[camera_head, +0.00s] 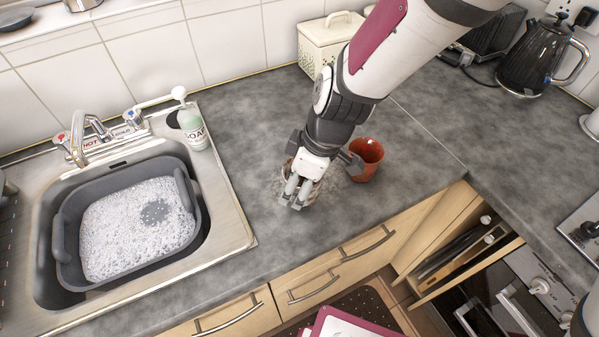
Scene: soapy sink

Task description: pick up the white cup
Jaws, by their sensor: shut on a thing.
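My gripper (299,190) is low over the grey worktop, right of the sink, pointing down. It is shut on a pale cup (317,190), which I take to be the white cup. The gripper hides most of the cup, and only a little of its side and rim shows around the fingers. I cannot tell whether the cup touches the worktop.
A red-orange cup (367,160) stands upright close to the right of my gripper. A sink with a grey basin (62,235) of suds is at left, with a soap bottle (193,128) behind. A cream bin (318,45) and black kettle (533,58) stand behind. The front worktop is clear.

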